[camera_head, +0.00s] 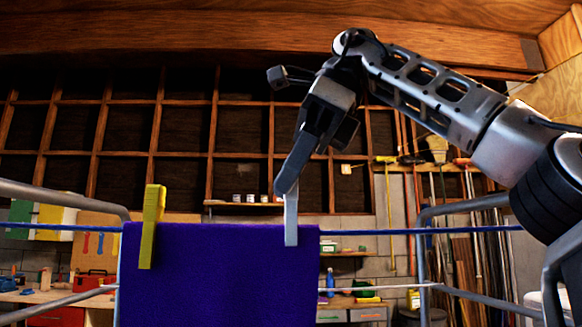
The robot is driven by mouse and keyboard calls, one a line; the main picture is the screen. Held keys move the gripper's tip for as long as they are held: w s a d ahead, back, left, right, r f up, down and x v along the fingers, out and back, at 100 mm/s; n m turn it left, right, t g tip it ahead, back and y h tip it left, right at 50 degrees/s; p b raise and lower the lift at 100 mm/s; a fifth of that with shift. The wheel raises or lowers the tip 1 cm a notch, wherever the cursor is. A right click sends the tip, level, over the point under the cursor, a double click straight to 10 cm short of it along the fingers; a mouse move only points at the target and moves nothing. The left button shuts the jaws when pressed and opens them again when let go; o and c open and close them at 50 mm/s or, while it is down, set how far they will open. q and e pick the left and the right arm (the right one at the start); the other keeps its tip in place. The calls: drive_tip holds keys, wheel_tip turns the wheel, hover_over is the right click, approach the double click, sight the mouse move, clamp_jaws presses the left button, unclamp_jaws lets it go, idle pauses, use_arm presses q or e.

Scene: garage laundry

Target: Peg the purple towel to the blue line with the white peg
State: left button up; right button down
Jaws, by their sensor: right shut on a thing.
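The purple towel (218,278) hangs over the blue line (405,231), which runs across the view. The white peg (291,222) stands upright at the right part of the towel's top edge, its lower end in front of the cloth. I cannot tell whether its legs straddle the line. My right gripper (288,182) comes from above and is shut on the white peg's upper part, hiding its top. My left gripper is not in view.
A yellow peg (151,226) sits on the towel's top edge at the left. Grey metal rails (60,196) of the rack stand on both sides. Behind are a workbench (68,297), shelves and leaning long-handled tools. The line is clear right of the towel.

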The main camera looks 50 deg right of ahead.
drive_tip(key=shift+f, duration=0.5)
use_arm(q)
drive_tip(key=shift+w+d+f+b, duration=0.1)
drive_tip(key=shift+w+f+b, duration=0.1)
drive_tip(key=shift+b, duration=0.4)
use_arm(e)
drive_tip(key=shift+f, duration=0.95)
drive_tip(key=c, duration=1.2)
unclamp_jaws()
drive_tip(key=shift+c, duration=0.2)
drive_tip(key=p+v, duration=0.3)
drive_tip(key=v, duration=0.3)
drive_tip(key=shift+r, duration=0.45)
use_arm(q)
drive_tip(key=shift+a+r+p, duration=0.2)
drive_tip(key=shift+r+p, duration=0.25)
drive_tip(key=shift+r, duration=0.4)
use_arm(e)
drive_tip(key=shift+s+d+r, duration=0.25)
drive_tip(key=shift+r, duration=0.05)
